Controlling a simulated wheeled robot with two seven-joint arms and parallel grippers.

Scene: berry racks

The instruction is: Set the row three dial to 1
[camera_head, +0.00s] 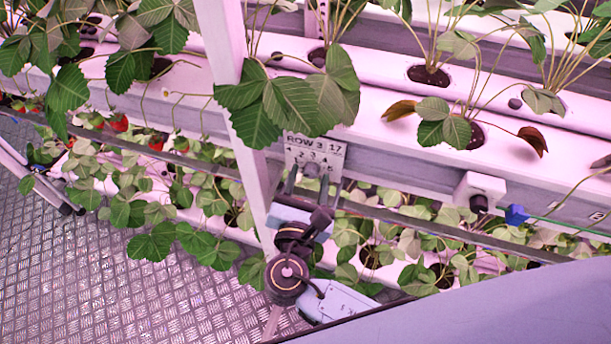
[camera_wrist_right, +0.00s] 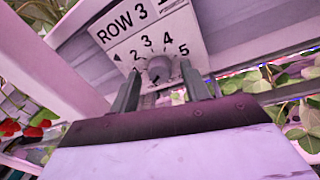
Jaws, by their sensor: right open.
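The row three dial is a small grey knob (camera_head: 311,169) on a white plate (camera_head: 330,152) marked ROW 3. In the right wrist view the knob (camera_wrist_right: 160,69) sits below an arc of numbers, with 2, 3, 4 and 5 readable. The 1 is not clear, and I cannot tell where the knob points. My right gripper (camera_head: 306,182) is open just in front of the plate. In the right wrist view its two fingers (camera_wrist_right: 161,78) stand apart, one on each side of the knob; contact is not visible. My left gripper is not in view.
A pale upright post (camera_head: 232,100) stands just left of the plate. White planting gutters (camera_head: 380,110) with strawberry leaves run above and below. A white box (camera_head: 480,190) with a dark knob and a blue fitting (camera_head: 516,214) sit to the right. Metal floor (camera_head: 120,290) lies lower left.

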